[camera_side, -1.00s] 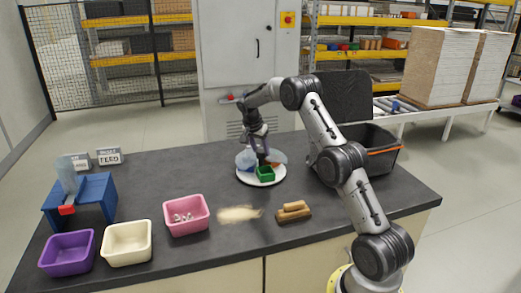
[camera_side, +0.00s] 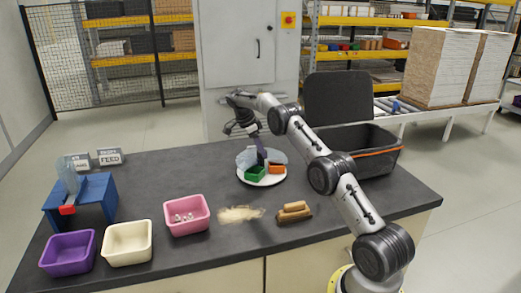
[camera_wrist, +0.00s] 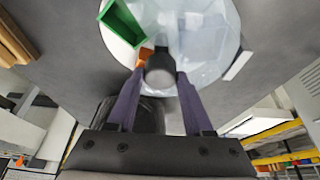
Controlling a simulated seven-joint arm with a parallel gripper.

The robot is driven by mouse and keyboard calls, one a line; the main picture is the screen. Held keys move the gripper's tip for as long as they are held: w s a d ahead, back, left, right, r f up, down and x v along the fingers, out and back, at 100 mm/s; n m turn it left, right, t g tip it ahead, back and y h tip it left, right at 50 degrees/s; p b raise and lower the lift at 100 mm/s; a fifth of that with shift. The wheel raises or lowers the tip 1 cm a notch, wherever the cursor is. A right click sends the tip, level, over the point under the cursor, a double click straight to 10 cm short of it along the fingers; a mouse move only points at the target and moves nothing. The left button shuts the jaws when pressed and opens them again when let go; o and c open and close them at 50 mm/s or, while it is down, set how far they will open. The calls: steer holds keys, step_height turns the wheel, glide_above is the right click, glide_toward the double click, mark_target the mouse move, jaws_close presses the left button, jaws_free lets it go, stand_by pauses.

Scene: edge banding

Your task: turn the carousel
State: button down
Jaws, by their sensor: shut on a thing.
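The carousel is a round white turntable (camera_side: 270,183) with a clear cover over part of it, on the dark table. A green bin (camera_side: 255,173) sits at its front left and an orange bin (camera_side: 277,169) at its front right. My gripper (camera_side: 261,160) is over the turntable from behind. In the wrist view the purple fingers of my gripper (camera_wrist: 160,75) are shut on a dark round knob (camera_wrist: 160,70) at the carousel. The green bin (camera_wrist: 122,22) shows at the upper left there, and the orange bin (camera_wrist: 146,55) is partly hidden behind the knob and a finger.
Purple (camera_side: 68,253), cream (camera_side: 127,243) and pink (camera_side: 187,215) bins stand along the front left. A blue device (camera_side: 82,200) is at the left. A brush (camera_side: 294,211) lies beside pale dust (camera_side: 240,214). A black crate (camera_side: 365,150) stands at the right.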

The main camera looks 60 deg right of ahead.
steer(key=shift+m+y, duration=0.4)
steer(key=shift+m, duration=0.7)
steer(key=shift+r, duration=0.1)
steer(key=shift+c, duration=1.5)
jaws_free()
steer(key=shift+g, duration=0.3)
